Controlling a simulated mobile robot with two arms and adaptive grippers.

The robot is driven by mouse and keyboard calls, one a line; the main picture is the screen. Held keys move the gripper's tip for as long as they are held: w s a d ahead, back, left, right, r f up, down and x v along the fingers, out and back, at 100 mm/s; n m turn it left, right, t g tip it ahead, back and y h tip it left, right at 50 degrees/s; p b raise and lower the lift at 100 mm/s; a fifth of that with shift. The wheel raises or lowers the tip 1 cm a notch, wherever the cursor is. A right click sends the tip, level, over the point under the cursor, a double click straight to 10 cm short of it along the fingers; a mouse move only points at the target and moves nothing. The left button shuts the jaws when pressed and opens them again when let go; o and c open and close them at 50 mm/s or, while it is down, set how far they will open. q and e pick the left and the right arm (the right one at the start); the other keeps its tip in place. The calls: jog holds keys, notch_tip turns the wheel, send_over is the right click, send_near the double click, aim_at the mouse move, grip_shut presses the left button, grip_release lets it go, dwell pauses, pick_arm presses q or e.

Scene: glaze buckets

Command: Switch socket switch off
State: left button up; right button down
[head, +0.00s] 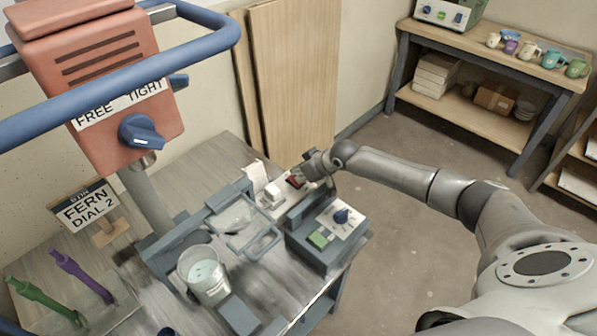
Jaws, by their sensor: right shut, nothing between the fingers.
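A small pale socket block (272,195) stands at the back of the workbench. A red part (294,182), which looks like its switch, shows at the block's right end, just under my right gripper. My right gripper (303,172) is shut and empty, its fingertips close above or against the red part; I cannot tell whether they touch. The gripper partly hides the red part, so its on or off position cannot be read. My left gripper is not in view.
A grey control box (325,236) with a blue knob and green button stands in front of the socket. A clear framed guard (243,222) and a bucket (204,275) are to the left. A red mixer head (95,75) and blue rail (110,84) fill the upper left.

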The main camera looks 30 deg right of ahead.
jog(key=shift+w+a, duration=0.1)
jog(key=shift+w, duration=0.1)
jog(key=shift+w+a+r, duration=0.2)
jog(key=shift+w, duration=0.45)
jog(key=shift+r+p, duration=0.35)
jog(key=shift+r, duration=0.2)
jog(key=r+p, duration=0.3)
jog(key=shift+s+r, duration=0.1)
jog(key=shift+s, duration=0.15)
jog(key=s+d+r, duration=0.3)
jog(key=s+r, duration=0.2)
jog(key=s, duration=0.3)
jog(key=shift+r+b, duration=0.2)
jog(key=shift+b, duration=0.2)
